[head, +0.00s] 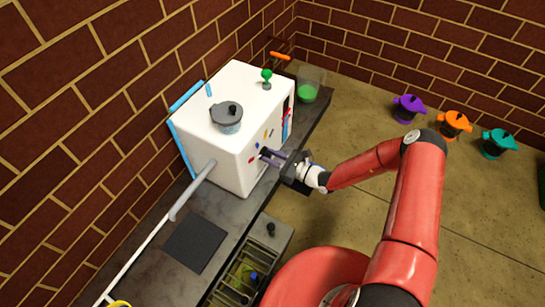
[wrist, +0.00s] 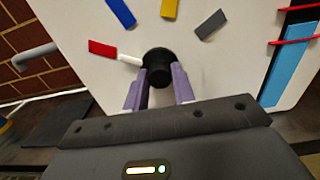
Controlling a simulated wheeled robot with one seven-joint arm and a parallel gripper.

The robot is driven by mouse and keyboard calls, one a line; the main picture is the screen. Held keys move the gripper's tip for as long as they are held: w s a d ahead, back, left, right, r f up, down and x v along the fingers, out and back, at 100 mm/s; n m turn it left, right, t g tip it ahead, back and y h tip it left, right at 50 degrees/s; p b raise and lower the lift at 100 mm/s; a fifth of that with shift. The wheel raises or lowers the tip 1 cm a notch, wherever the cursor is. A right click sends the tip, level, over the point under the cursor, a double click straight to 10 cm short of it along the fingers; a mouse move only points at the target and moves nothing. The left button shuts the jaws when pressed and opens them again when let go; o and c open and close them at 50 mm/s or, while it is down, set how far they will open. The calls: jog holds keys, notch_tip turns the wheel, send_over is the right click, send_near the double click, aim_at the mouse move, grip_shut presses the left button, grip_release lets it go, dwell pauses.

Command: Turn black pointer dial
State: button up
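The black pointer dial (wrist: 158,66) is on the white front panel of a box-shaped machine (head: 222,150). Its white pointer (wrist: 129,59) points left in the wrist view, at a red mark (wrist: 102,48). Blue, yellow and grey marks sit around the dial above. My gripper (wrist: 160,78) has its two purple fingers on either side of the dial's knob, close against it, and they look shut on it. In the head view my gripper (head: 270,157) reaches the panel from the right and hides the dial.
A grey pot (head: 227,117) and a green knob (head: 267,78) are on the machine's top. A grey pipe (head: 192,190) leaves its side. A green-filled glass (head: 309,84) stands behind it. A blue strip (wrist: 285,62) with red pieces is right of the dial. Lidded pots (head: 453,123) stand far right.

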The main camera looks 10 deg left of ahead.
jog(key=o, duration=0.4)
jog(key=v, duration=0.7)
jog(key=shift+s+d, duration=0.15)
jog(key=shift+d, duration=0.25)
jog(key=s+d+r+n+g+h, duration=0.2)
jog(key=s+r+n+g, duration=0.1)
jog(key=r+n, duration=0.3)
jog(key=s+d+r+n+g+h+p, duration=0.1)
jog(key=s+d+r+n+g+h, duration=0.2)
jog(key=r, duration=0.5)
jog(key=s+r+n+g+h, duration=0.2)
jog(key=r+n, duration=0.4)
jog(key=r, duration=0.1)
jog(key=s+d+r+n+t+h, duration=0.2)
jog(key=s+d+r+h, duration=0.1)
jog(key=r, duration=0.4)
jog(key=s+d+r+n+t+h, duration=0.2)
jog(key=s+d+r+t+h, duration=0.1)
jog(key=s+d+r, duration=0.3)
jog(key=s+d+r+n+t+h+p, duration=0.1)
jog(key=s+d+r+n+t+h, duration=0.1)
jog(key=s+d+r+h, duration=0.2)
jog(key=shift+s+d+r+n+t, duration=0.2)
jog(key=shift+s+r, duration=0.5)
jog(key=shift+r, duration=0.3)
jog(key=shift+s+d+r+n+t, duration=0.1)
jog(key=shift+s+d+r+t, duration=0.1)
jog(key=shift+s+r, duration=0.65)
